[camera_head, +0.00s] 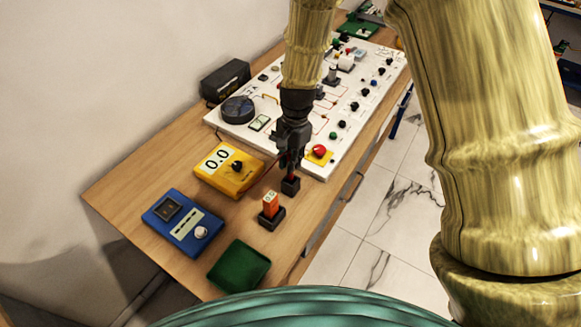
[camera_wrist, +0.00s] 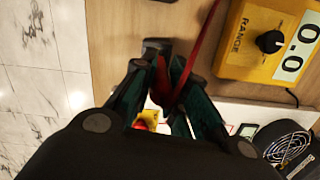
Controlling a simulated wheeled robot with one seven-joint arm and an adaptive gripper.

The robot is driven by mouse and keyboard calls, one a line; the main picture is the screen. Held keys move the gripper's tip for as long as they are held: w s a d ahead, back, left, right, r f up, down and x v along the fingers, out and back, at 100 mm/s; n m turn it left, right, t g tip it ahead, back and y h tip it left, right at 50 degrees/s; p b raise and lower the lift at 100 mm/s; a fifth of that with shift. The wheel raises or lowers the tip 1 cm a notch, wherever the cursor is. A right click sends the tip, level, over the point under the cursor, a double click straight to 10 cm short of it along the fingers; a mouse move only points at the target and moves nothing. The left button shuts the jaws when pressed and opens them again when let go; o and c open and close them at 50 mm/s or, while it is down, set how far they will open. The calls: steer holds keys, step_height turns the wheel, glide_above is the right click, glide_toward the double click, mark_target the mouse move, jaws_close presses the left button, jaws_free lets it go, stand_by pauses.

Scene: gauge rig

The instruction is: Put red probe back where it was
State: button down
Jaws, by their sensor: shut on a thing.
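My gripper (camera_head: 289,160) points down over the front part of the bench. In the wrist view its fingers (camera_wrist: 162,75) are closed around the red probe (camera_wrist: 162,88), which is mostly hidden between them. A red cable (camera_wrist: 201,48) runs from the probe past the yellow meter (camera_wrist: 258,58). A small black holder (camera_head: 290,186) stands on the wood directly below the gripper; its edge shows just beyond the fingertips in the wrist view (camera_wrist: 154,43). I cannot tell whether the probe tip is inside it. The yellow meter (camera_head: 222,176) reads 0.0.
A blue device (camera_head: 176,228) and a green tray (camera_head: 238,268) lie at the near end. The white panel (camera_head: 318,168) with a red button (camera_head: 319,151) is behind the gripper. The bench edge is close on the right.

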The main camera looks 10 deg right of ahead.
mark_target(291, 176)
steer(key=shift+s+f+p, duration=0.15)
steer(key=shift+f+p, duration=0.2)
steer(key=shift+f, duration=0.55)
steer(key=shift+s+f+p, duration=0.1)
steer(key=shift+f+p, duration=0.2)
steer(key=shift+f, duration=0.55)
steer(key=shift+s+r, duration=0.2)
steer(key=shift+s, duration=0.05)
steer(key=shift+w+f, duration=0.1)
steer(key=shift+f, duration=0.1)
steer(key=c, duration=1.4)
jaws_free()
steer(key=shift+r, duration=0.2)
steer(key=shift+w+r+b, duration=0.1)
steer(key=shift+r+b, duration=0.2)
steer(key=shift+w+d+r+b, duration=0.15)
steer(key=shift+r+b, duration=0.5)
steer(key=shift+r, duration=1.2)
steer(key=shift+w+d+r+b, duration=0.15)
steer(key=shift+r+b, duration=0.45)
steer(key=shift+r, duration=1.3)
steer(key=shift+d+r+b, duration=0.25)
steer(key=shift+r+b, duration=0.4)
steer(key=shift+r, duration=1.2)
